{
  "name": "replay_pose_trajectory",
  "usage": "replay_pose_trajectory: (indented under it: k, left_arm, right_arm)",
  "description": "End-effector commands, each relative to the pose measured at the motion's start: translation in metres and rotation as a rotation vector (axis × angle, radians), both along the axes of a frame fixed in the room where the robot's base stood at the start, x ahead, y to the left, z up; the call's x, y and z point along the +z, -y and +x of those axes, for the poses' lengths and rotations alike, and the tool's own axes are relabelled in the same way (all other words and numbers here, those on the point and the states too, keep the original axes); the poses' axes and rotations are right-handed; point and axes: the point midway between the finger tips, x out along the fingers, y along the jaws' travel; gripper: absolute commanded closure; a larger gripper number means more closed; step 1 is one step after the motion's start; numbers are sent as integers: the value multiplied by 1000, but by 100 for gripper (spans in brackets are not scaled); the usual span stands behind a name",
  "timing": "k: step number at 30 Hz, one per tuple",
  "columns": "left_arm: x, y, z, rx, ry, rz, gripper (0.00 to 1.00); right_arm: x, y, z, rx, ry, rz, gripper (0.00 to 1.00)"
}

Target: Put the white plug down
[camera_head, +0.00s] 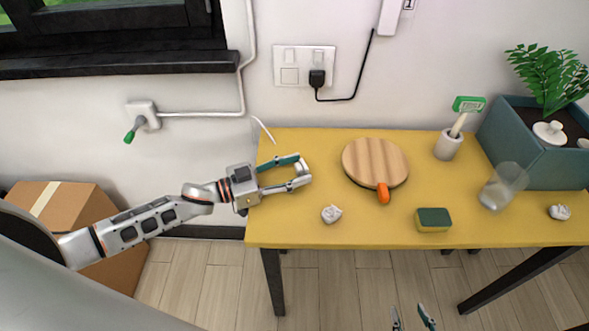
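My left gripper (301,170) reaches in from the left over the left part of the yellow table.
Tabletop is bare around the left gripper.

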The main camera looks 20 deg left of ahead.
Motion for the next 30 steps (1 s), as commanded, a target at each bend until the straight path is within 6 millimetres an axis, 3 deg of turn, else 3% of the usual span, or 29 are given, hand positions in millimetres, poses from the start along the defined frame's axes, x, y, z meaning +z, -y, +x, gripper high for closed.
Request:
replay_pose_trajectory:
  k: [1,4,11,24,30]
  left_arm:
    - [-15,0,-4,2,-12,20,53]
    - [-16,1,-5,1,-13,21,53]
    - [-2,0,-5,1,-10,21,53]
    - [1,-69,-58,1,-11,14,53]
    - [4,-88,-73,1,-8,10,53]
  right_arm:
    - [-2,0,0,0,-1,0,60]
    - [-2,0,0,-1,-1,0,60]
    - [7,0,1,0,4,1,60]
    - [0,0,0,0,1,1,60]
    - [-2,0,-1,-1,-3,0,60]
